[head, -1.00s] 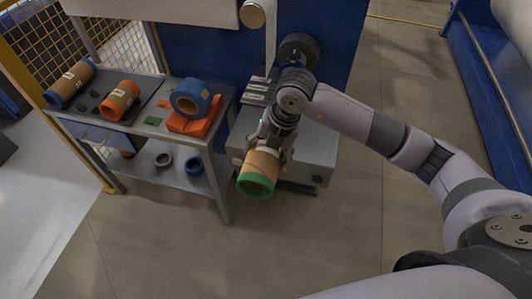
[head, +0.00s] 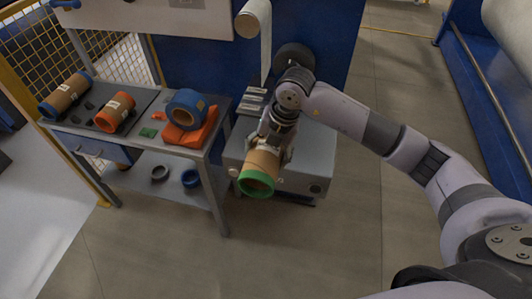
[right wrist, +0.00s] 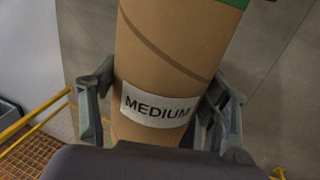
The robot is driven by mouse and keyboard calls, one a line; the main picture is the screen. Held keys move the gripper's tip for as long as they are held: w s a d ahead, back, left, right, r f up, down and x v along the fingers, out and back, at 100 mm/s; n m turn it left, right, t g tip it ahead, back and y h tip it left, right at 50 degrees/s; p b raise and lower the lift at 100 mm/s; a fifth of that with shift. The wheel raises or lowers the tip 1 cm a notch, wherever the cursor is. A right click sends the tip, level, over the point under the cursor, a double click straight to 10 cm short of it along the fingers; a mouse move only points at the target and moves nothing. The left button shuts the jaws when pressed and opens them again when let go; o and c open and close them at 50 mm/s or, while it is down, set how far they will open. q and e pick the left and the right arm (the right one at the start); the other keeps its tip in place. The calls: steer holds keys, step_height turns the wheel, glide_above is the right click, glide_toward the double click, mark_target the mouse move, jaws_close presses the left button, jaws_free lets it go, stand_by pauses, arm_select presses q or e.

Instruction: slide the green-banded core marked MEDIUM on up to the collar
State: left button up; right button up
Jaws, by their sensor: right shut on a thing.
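The green-banded core (head: 262,166) is a brown tube with a green band at its near, lower end. In the right wrist view the core (right wrist: 165,55) carries a white label reading MEDIUM. My right gripper (head: 270,148) is shut on it, with one finger on each side of the tube in the right wrist view (right wrist: 158,105). The core is held tilted in the air in front of the grey machine box (head: 310,160). A dark round disc (head: 295,56) shows behind my right wrist; whether it is the collar I cannot tell. My left gripper is not in view.
A grey bench (head: 195,152) at left bears a blue-banded core (head: 66,95), an orange-banded core (head: 115,112) and a blue roll (head: 187,109) on an orange stand. Rings lie on its lower shelf. A pale roller (head: 254,18) juts out above. The floor at front is clear.

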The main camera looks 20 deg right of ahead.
steer(key=shift+w+d+b, duration=0.35)
steer(key=shift+w+d, duration=0.15)
steer(key=shift+w, duration=0.25)
steer(key=shift+w+d+b, duration=0.3)
steer(key=shift+w+d, duration=0.2)
steer(key=shift+w, duration=0.2)
steer(key=shift+w, duration=0.1)
steer(key=shift+w+d+b, duration=0.3)
steer(key=shift+w+d, duration=0.2)
steer(key=shift+w, duration=0.2)
steer(key=shift+w+d+b, duration=0.3)
steer(key=shift+w+d, duration=0.15)
steer(key=shift+w, duration=0.2)
steer(key=shift+w+d, duration=0.3)
steer(key=shift+w, duration=0.1)
steer(key=shift+w+d+b, duration=0.55)
steer(key=shift+w+d, duration=0.15)
steer(key=shift+w, duration=0.35)
steer(key=shift+w+d+b, duration=0.25)
steer(key=shift+w+d, duration=0.25)
steer(key=shift+w, duration=0.25)
steer(key=shift+w+d+b, duration=0.2)
steer(key=shift+w+d, duration=0.3)
steer(key=shift+w, duration=0.25)
